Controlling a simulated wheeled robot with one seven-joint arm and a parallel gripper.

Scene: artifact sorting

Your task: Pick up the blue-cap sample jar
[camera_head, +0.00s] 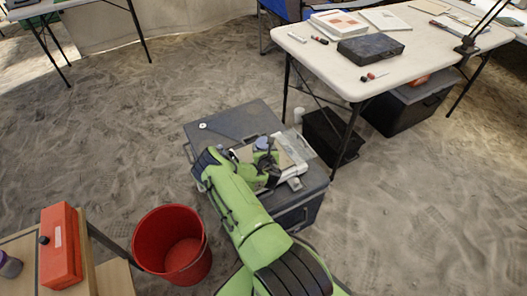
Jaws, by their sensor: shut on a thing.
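The blue-cap sample jar (262,143) shows mostly as its blue-grey lid, above a dark grey lidded box (222,118) on the sandy floor. My gripper (265,159) is at the jar, with its dark fingers shut on it. The arm and gripper cover most of the jar's body. I cannot tell whether the jar touches the surface below it. A pale tray or clipboard (296,148) lies on the box just right of the gripper.
A red bucket (152,242) stands left of my arm. A side table at lower left holds a red case (60,246). A white folding table (337,72) stands at upper right, with a dark bin (330,139) near its leg. Sandy floor is open at left.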

